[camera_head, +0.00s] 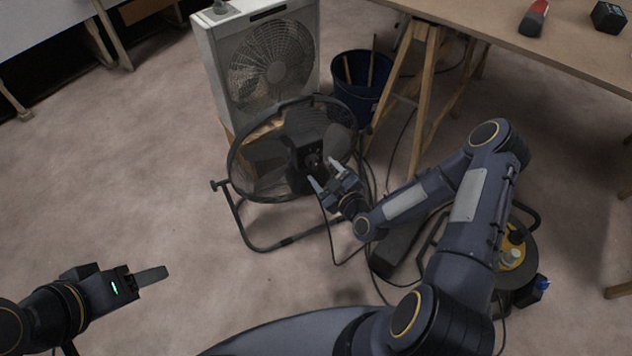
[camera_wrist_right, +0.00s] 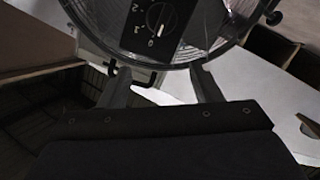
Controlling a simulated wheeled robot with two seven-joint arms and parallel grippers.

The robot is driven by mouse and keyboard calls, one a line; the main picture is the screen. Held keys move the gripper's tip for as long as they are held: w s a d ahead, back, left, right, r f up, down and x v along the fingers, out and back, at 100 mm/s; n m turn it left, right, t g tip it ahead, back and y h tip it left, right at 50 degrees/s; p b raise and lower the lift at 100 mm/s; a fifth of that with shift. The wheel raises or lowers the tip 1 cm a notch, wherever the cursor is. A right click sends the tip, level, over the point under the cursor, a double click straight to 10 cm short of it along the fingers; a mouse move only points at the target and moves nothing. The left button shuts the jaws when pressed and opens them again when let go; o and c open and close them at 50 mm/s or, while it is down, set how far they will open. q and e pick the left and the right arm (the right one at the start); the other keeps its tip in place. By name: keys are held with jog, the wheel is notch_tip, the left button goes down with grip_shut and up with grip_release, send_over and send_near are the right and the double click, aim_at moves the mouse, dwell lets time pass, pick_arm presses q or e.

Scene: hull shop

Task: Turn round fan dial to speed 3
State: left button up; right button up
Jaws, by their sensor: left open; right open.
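The round black floor fan (camera_head: 262,160) stands tilted on a tubular stand in the middle of the head view. Its dark control box carries the dial (camera_head: 313,161). In the right wrist view the round dial (camera_wrist_right: 162,17) shows near the top, with white figures beside it and a pale mark on its face; I cannot tell its exact setting. My right gripper (camera_head: 325,174) is open in front of the box. In the wrist view its empty fingers (camera_wrist_right: 160,78) are spread below the dial, apart from it. My left gripper (camera_head: 150,276) is open and empty at lower left, far from the fan.
A white box fan (camera_head: 262,60) stands behind the round fan. A dark blue bucket (camera_head: 358,88) is beside it, next to a wooden trestle (camera_head: 424,95) under the workbench (camera_head: 575,50). Cables lie on the floor near the stand. The floor at left is clear.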

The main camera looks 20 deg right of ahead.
aim_at(315, 167)
notch_tip(315, 167, down, 5)
jog(key=s+m+t+h+b, duration=0.1)
jog(key=m+t+h+b, duration=0.1)
pick_arm(q)
notch_tip(315, 167, down, 5)
jog(key=shift+r+b, duration=0.1)
jog(key=shift+b, duration=0.65)
pick_arm(e)
jog(key=w, duration=0.7)
jog(key=shift+w+a+f, duration=0.1)
jog(key=shift+w+a, duration=0.05)
jog(key=shift+a, duration=0.25)
jog(key=c, duration=1)
